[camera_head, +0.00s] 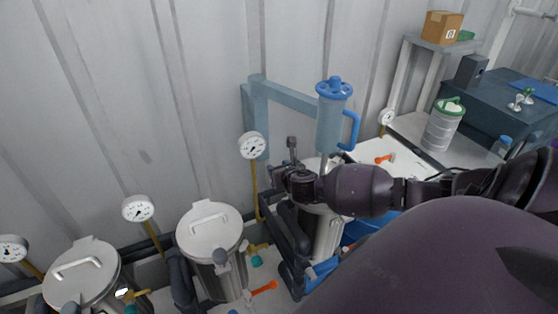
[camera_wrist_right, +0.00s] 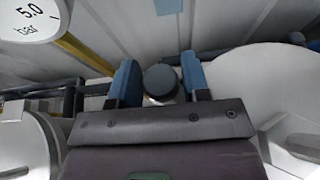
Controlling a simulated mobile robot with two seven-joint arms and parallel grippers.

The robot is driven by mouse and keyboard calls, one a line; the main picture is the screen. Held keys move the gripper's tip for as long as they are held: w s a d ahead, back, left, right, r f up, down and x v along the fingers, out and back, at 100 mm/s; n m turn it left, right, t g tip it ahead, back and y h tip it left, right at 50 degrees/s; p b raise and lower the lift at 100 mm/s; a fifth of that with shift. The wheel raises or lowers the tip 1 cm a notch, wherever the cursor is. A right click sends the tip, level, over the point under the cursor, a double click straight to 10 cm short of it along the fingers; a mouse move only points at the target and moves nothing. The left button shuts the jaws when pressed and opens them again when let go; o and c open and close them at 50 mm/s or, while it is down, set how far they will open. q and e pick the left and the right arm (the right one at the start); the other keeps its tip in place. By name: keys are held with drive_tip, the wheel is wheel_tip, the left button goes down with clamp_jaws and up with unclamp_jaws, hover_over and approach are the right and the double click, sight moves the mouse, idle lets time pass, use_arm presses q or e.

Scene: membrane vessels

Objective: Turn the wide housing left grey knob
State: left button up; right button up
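In the right wrist view a round dark grey knob (camera_wrist_right: 161,81) shows between the two blue-padded fingers of my right gripper (camera_wrist_right: 158,63). The fingers are apart, with a narrow gap on each side of the knob; I cannot tell how deep it sits between them. In the head view my right gripper (camera_head: 281,174) is by a metal housing (camera_head: 328,236), largely hidden behind my arm. The knob there is hidden by the gripper. Another lidded housing (camera_head: 210,228) with a grey knob (camera_head: 221,258) stands to the left.
A pressure gauge (camera_head: 252,146) on a yellow pipe stands just left of my right gripper; a gauge (camera_wrist_right: 32,20) shows in the wrist view. A blue-topped filter (camera_head: 331,118) on a blue-grey frame (camera_head: 284,97) rises behind it. An orange-handled valve (camera_head: 264,288) is low in front.

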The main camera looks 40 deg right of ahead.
drive_tip(key=c, duration=0.5)
drive_tip(key=shift+n+y, duration=0.4)
drive_tip(key=shift+y, duration=0.1)
drive_tip(key=n+y, duration=0.2)
drive_tip(key=shift+t+y, duration=0.3)
drive_tip(key=shift+y, duration=0.1)
drive_tip(key=shift+n+y, duration=1.6)
drive_tip(key=o, duration=0.9)
